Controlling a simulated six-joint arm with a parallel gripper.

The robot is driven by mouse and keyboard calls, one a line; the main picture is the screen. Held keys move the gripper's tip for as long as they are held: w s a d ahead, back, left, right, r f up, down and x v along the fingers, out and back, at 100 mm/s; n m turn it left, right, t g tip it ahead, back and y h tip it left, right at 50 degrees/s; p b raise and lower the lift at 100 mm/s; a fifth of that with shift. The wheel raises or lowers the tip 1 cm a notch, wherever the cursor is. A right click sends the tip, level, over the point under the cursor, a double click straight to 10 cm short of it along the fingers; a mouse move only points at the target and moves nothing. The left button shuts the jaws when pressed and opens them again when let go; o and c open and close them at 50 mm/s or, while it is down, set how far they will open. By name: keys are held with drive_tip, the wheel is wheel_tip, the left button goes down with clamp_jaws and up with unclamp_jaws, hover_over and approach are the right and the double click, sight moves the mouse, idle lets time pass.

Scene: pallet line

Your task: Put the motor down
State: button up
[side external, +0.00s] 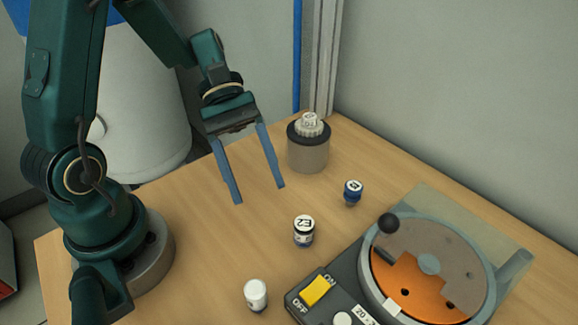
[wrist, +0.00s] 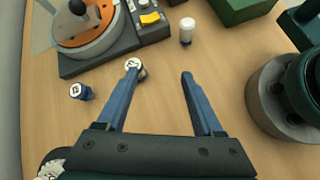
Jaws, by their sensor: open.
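What looks like the motor (side external: 308,155) is a grey cylinder with a dark top ring and a whitish toothed piece on it. It stands upright on the wooden table near the back corner in the side view. In the wrist view, part of a whitish toothed top (wrist: 52,168) shows at the bottom left edge, the rest hidden behind my gripper. My gripper (side external: 260,193) is open and empty, its fingers pointing down above the table, to the left of the motor and apart from it. In the wrist view, nothing is between the fingers (wrist: 160,72).
A vial marked E2 (side external: 304,232), a blue vial (side external: 352,194) and a white-capped vial (side external: 256,295) stand on the table. A round machine with an orange disc (side external: 415,285) and yellow switch (side external: 316,290) is at front right. The left-middle table (side external: 205,235) is clear.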

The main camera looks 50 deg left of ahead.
drive_tip(key=s+a+r+m+t+y, duration=0.3)
drive_tip(key=r+m+t+y, duration=0.4)
drive_tip(key=m, duration=0.5)
drive_tip(key=shift+s+a+r+t+y, duration=0.15)
drive_tip(key=shift+s+a+t+y, duration=0.15)
drive_tip(key=shift+s+y, duration=0.75)
